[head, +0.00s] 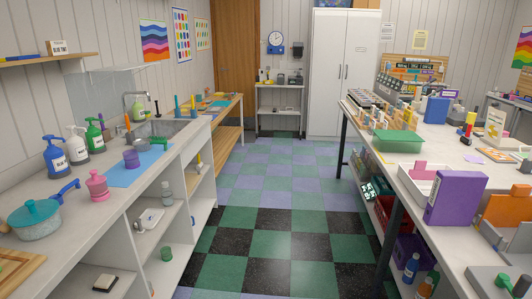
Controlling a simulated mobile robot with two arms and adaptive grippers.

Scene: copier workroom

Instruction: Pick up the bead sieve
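I cannot make out a bead sieve for certain in the head view. A round speckled teal pan (36,226) with a lid and a blue handle stands on the left counter (128,204). Small items on the far shelves and the right table are too small to tell apart. Neither of my grippers is in view.
The right table (385,170) is crowded with racks, a green-lidded box (397,141) and a purple box (455,199). The checkered floor (290,218) between is clear up to the white cabinet (338,75).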

